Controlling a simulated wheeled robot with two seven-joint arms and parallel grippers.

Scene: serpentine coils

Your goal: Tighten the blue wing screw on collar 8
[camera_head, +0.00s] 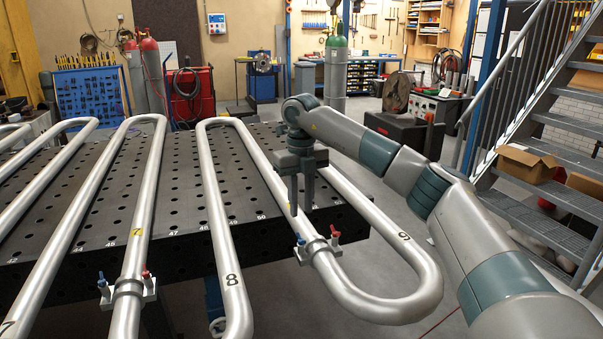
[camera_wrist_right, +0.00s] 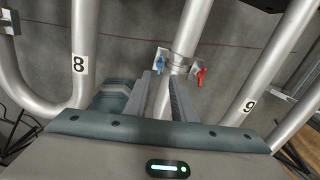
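My right gripper (camera_head: 300,212) points down just above a grey collar (camera_head: 319,250) clamped around the silver pipe between the pipe marks 8 and 9. The collar's own number cannot be read; a yellow label above it is mostly hidden by the gripper. The collar carries a blue wing screw (camera_head: 300,239) on its left and a red wing screw (camera_head: 335,233) on its right. In the right wrist view the fingers (camera_wrist_right: 158,80) are apart and empty, with the blue wing screw (camera_wrist_right: 159,62) showing beyond their tips, apparently untouched. My left gripper is not in view.
A second collar (camera_head: 129,289) with blue and red screws sits on the pipe with the yellow 7. The pipes run over a black perforated table (camera_head: 180,215) and bend past its front edge. Stairs (camera_head: 540,150) stand at the right.

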